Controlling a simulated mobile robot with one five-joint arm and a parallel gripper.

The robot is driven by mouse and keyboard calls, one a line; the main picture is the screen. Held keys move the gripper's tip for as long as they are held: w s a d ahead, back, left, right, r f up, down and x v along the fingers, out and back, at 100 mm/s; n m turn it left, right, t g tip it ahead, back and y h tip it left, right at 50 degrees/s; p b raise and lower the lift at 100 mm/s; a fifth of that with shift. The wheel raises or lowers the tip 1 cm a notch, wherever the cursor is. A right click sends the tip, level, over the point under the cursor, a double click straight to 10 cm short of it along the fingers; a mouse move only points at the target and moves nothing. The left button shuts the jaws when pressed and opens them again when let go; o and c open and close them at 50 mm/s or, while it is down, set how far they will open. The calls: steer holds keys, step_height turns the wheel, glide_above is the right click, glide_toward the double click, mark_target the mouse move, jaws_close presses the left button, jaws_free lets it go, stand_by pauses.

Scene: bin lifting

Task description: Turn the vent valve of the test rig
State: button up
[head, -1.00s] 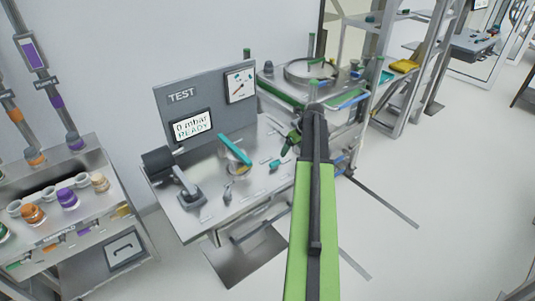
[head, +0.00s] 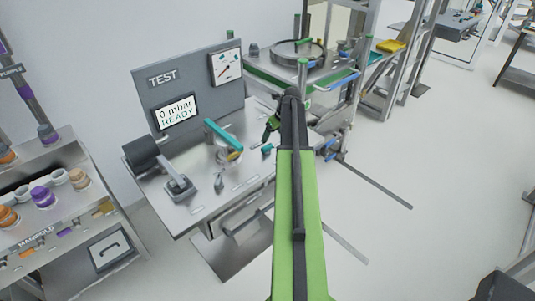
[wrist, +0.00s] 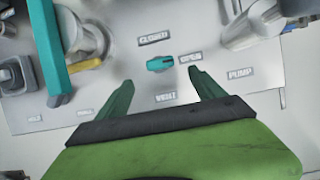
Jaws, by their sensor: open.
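The test rig (head: 180,88) has a grey panel marked TEST, and its screen (head: 177,113) reads 0 mbar READY. The vent valve is a small teal knob (wrist: 160,63) on the rig's steel top, between the labels CLOSED, OPEN and VENT. Its handle lies roughly across the wrist picture. The knob shows small in the head view (head: 267,149). My gripper (wrist: 158,82) is open and empty, its two green fingers spread below and either side of the knob, apart from it. In the head view my gripper (head: 269,129) is partly hidden by my arm.
A metal cylinder (wrist: 253,25) stands beside the PUMP label (wrist: 240,73). Open floor lies to the right.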

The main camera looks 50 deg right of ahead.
mark_target(268, 146)
steer(key=b+x, duration=0.7)
steer(key=x, duration=0.2)
steer(key=shift+w+f, duration=0.1)
steer(key=shift+f, duration=0.3)
steer(key=shift+r, duration=0.15)
steer(key=shift+c, duration=0.2)
steer(key=c, duration=1.3)
